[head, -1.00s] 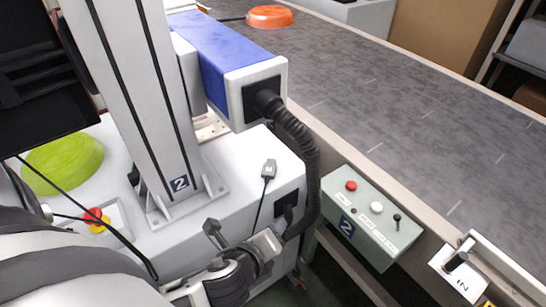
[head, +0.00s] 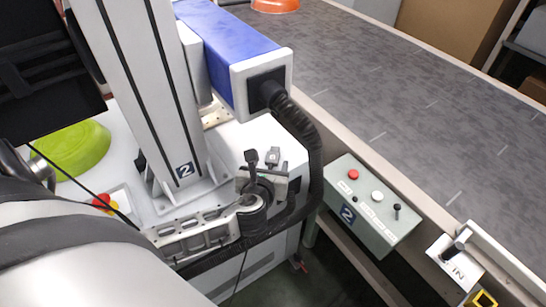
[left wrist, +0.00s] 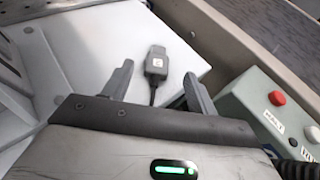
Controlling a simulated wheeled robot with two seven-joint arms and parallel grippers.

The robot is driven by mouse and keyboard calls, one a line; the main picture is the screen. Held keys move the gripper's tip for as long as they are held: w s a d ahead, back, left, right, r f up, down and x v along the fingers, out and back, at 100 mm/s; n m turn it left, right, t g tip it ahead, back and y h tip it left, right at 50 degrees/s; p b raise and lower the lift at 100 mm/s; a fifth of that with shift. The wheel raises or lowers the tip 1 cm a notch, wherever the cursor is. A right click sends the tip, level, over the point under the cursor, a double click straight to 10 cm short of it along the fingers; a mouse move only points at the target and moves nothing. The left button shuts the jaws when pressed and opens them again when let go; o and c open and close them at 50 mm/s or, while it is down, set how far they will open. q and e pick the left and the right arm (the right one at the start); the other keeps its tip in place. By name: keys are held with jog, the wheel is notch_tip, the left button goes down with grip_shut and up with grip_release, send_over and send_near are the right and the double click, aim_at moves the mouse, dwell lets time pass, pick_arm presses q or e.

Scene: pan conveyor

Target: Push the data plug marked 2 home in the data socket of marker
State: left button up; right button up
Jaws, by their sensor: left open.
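A dark data plug (head: 272,156) with a small pale mark lies on the white top of the marker (head: 185,170), near its front edge. The mark is too small to read surely. In the left wrist view the plug (left wrist: 157,62) lies ahead, in line with the gap between my fingers, with its cable running back toward my gripper. My left gripper (head: 267,164) is open at the plug, with one finger on each side and nothing held; its fingers also show in the left wrist view (left wrist: 158,72). My gripper covers the marker's front face, so the data socket is hidden. My right gripper is out of view.
The blue and white marker head (head: 225,55) with a black corrugated hose (head: 305,135) stands just beyond the plug. A control box (head: 370,207) marked 2 is to the right, beside the conveyor (head: 400,90). A green round object (head: 75,150) and a red button (head: 101,201) are at left.

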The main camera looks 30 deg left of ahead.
aim_at(273, 156)
pick_arm(q)
jog(key=x, duration=0.5)
jog(key=shift+s+f, duration=0.1)
jog(key=shift+f, duration=0.25)
jog(key=shift+c, duration=0.4)
jog(key=c, duration=1)
jog(key=shift+r, duration=0.1)
